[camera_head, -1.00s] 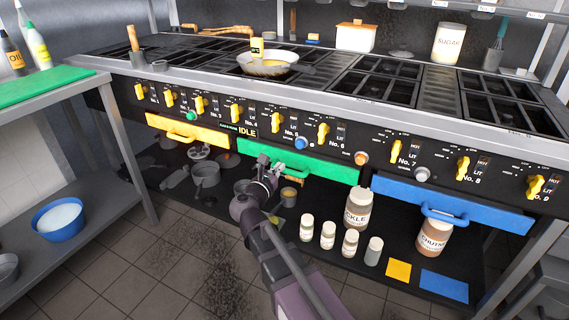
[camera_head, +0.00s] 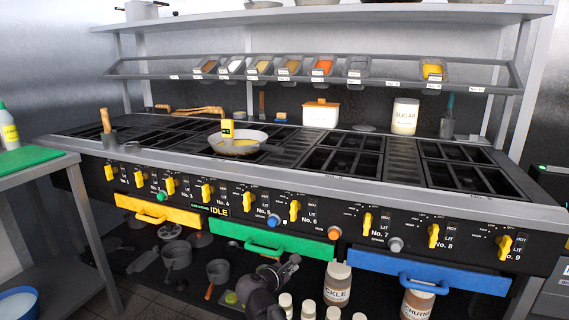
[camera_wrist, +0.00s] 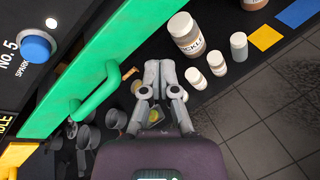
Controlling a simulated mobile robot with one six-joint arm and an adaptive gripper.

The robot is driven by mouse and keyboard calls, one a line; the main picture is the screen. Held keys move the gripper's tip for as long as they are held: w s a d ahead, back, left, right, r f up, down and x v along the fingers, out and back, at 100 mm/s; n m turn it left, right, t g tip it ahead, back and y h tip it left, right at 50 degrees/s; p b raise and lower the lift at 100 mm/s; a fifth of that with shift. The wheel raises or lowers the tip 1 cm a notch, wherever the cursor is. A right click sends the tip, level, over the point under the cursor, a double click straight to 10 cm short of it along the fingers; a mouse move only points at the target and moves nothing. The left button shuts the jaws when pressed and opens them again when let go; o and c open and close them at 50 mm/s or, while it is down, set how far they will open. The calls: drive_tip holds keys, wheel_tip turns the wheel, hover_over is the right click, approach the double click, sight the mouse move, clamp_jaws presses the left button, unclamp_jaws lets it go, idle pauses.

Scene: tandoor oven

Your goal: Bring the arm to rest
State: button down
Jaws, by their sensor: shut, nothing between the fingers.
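My gripper (camera_head: 287,268) is at the bottom of the head view, in front of and just below the green drawer front (camera_head: 272,238). It is shut and empty. In the wrist view my gripper (camera_wrist: 158,66) points down toward the dark lower shelf, its fingers together. The green drawer handle (camera_wrist: 110,85) lies left of the fingers there, with a visible gap between them. My arm's lower part is cut off by the frame edge in the head view.
Jars, including the pickle jar (camera_head: 337,285), stand on the lower shelf right of my gripper; pots (camera_head: 176,257) are to the left. The blue drawer (camera_head: 430,272) and yellow drawer (camera_head: 157,211) flank the green one. A pan (camera_head: 240,144) sits on the stove. Floor tiles (camera_wrist: 265,125) look clear.

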drive_tip(key=s+d+f+m+g+y, duration=0.4)
drive_tip(key=s+d+f+m+g, duration=0.3)
drive_tip(key=m, duration=0.5)
drive_tip(key=s+d+f+m+g+y, duration=0.45)
drive_tip(key=s+d+m, duration=0.35)
drive_tip(key=m, duration=0.3)
wheel_tip(320, 180, up, 35)
drive_tip(key=p, duration=3.6)
